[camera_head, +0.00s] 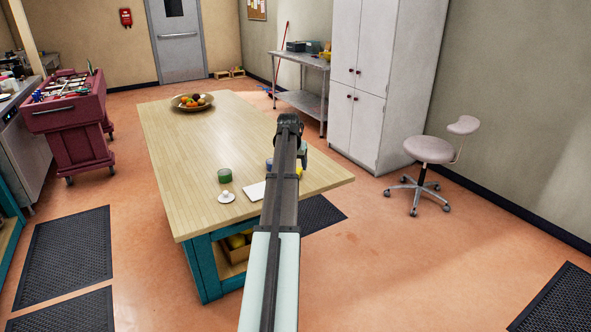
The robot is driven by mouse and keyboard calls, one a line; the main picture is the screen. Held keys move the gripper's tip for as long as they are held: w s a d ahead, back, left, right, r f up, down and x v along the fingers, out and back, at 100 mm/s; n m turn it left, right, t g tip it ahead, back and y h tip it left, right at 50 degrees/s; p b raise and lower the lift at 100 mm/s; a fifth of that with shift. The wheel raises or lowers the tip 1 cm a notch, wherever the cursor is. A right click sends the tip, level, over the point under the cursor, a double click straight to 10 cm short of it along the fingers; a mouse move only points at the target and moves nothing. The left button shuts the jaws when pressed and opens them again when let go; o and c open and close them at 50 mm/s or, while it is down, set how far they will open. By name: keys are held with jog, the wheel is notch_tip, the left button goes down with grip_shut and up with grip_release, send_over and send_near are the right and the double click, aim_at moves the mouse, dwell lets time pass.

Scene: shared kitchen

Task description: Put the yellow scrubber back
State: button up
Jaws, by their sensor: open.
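A small yellow thing (299,171), which may be the yellow scrubber, shows just right of my arm over the wooden table (165,150). My arm hides part of it, and its shape is too small to make out. My gripper (303,156) is at the far end of my arm, over the right part of the table and close to the yellow thing. The arm largely hides the fingers, and I cannot tell whether they touch it.
A green round item (224,175), a white knobbed item (226,196), a white flat sheet (254,191) and a partly hidden blue item (269,164) are left of my arm. A fruit bowl (192,102) stands at the far end. The table's left side is clear.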

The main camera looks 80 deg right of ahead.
jog(key=v, duration=0.8)
jog(key=shift+s+a+r, duration=0.1)
